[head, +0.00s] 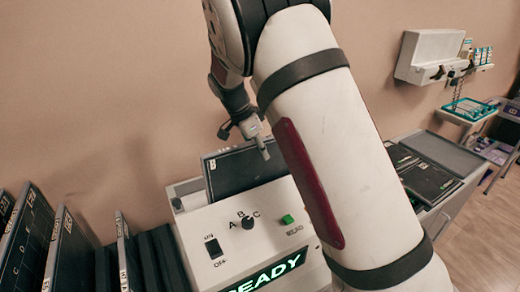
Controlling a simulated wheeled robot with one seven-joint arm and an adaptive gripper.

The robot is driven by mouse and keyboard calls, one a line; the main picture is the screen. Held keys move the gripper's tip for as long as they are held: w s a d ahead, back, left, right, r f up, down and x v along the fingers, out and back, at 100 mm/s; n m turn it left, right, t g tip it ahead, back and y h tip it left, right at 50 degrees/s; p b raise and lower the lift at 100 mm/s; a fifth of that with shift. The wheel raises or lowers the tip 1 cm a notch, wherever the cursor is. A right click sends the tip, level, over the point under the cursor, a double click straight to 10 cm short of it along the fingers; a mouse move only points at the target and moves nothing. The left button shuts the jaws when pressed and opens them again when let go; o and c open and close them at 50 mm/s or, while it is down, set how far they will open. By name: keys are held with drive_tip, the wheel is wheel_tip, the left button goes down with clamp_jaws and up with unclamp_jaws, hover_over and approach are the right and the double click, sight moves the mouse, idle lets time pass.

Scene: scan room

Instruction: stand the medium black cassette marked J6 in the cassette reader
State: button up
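A cassette reader (215,228) with a white sloped front panel stands in the middle of the head view. Its display reads READY. A black cassette (238,175) with a pale edge stands tilted in the reader, behind the panel. No mark on it can be read, so I cannot tell if it is J6. My gripper (262,148) points down at the cassette's top edge. One fingertip shows in front of the cassette's face. I cannot tell whether the fingers touch or grip it. My arm hides the reader's right side.
Several black cassettes (70,255) stand in a rack at the left. More cassettes (428,182) lie flat on a counter at the right. A white wall unit (428,55) hangs above a small teal-edged tray (470,109). Floor shows at the far right.

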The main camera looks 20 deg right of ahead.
drive_tip(key=shift+f, duration=0.1)
drive_tip(key=v, duration=1.2)
drive_tip(key=shift+d, duration=0.1)
wheel_tip(320, 180, up, 6)
drive_tip(key=p, duration=0.1)
idle(0.7)
